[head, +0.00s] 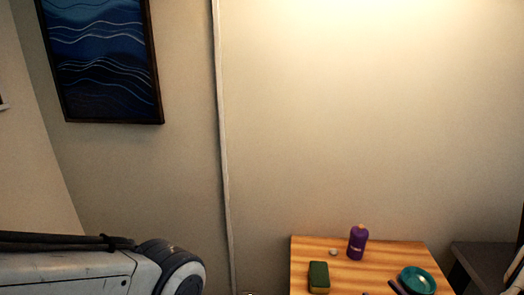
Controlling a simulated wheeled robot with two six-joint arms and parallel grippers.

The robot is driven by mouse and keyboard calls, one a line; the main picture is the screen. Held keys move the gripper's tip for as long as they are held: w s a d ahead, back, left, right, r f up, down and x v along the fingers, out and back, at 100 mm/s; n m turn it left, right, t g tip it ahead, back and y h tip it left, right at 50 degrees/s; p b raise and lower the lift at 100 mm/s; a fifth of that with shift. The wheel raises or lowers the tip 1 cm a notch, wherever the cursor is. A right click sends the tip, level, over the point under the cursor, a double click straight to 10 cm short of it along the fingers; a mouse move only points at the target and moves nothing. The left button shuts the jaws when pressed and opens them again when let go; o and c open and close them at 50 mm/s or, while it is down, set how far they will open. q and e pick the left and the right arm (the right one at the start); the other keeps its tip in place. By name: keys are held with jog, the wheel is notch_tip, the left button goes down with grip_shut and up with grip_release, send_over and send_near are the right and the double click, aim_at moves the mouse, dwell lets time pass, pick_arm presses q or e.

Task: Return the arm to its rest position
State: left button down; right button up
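A large pale arm link with a dark cable and a rounded grey-blue joint comes in at the lower left; it is part of my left arm. Neither gripper shows in the head view, so I cannot see their fingers or whether they hold anything. The wooden table (338,253) is at the lower right, with its near part cut off by the frame. A purple bottle (357,243) stands upright on it. A teal dish (417,280) is at the table's right side.
A green and yellow block (319,278), like a sponge, stands on the table's left. A small pale round piece (333,252) lies near the bottle. A dark grey surface (485,262) adjoins at right. A framed blue wave picture (103,60) hangs on the wall.

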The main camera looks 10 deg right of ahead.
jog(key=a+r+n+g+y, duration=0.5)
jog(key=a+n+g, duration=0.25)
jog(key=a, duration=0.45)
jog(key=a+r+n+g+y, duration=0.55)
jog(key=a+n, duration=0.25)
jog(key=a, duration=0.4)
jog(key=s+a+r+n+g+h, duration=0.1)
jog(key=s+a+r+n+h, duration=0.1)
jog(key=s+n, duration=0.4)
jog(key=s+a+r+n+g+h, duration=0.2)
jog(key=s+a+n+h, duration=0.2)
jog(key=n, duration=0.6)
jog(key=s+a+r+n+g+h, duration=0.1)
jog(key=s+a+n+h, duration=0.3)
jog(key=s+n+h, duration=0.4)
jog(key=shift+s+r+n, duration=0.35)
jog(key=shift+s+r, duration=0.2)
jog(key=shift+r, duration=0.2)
